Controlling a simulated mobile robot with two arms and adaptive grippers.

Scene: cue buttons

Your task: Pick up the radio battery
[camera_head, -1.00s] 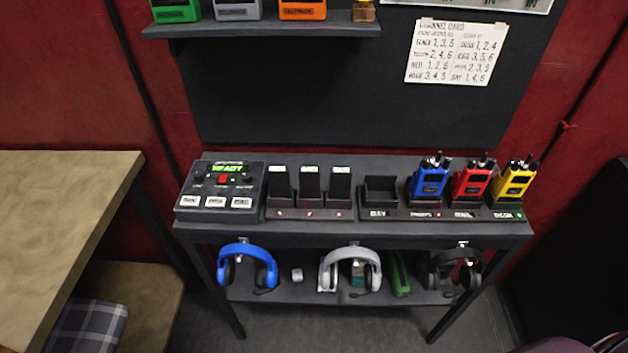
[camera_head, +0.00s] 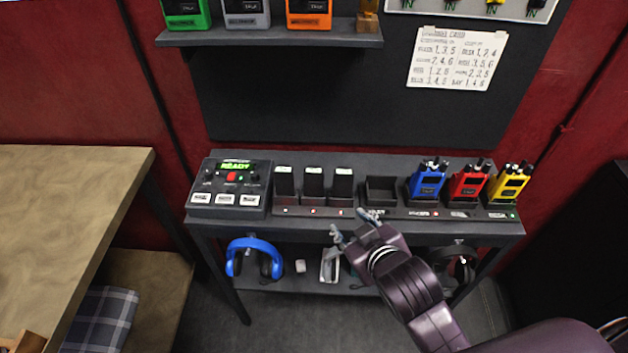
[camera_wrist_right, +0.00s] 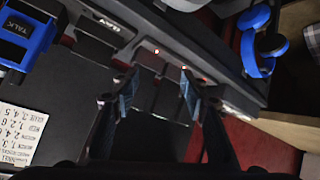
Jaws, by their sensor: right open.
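Three black radio batteries (camera_head: 285,184) (camera_head: 314,185) (camera_head: 342,186) with pale top labels stand upright side by side in a dark charger (camera_head: 310,211) with small indicator lights. My right gripper (camera_head: 350,226) is open and empty, in front of the table's front edge, just below and right of the rightmost battery in the head view. In the right wrist view its two fingers (camera_wrist_right: 159,92) are spread, with dark battery shapes (camera_wrist_right: 144,92) visible between them, apart from the fingers as far as I can tell. My left gripper is not in view.
Right of the batteries are an empty dark cradle (camera_head: 382,189) and blue (camera_head: 427,181), red (camera_head: 468,183) and yellow (camera_head: 509,183) radios. A control box (camera_head: 231,185) reading READY stands left. Blue headphones (camera_head: 254,258) hang below. A wooden table (camera_head: 65,210) is at left.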

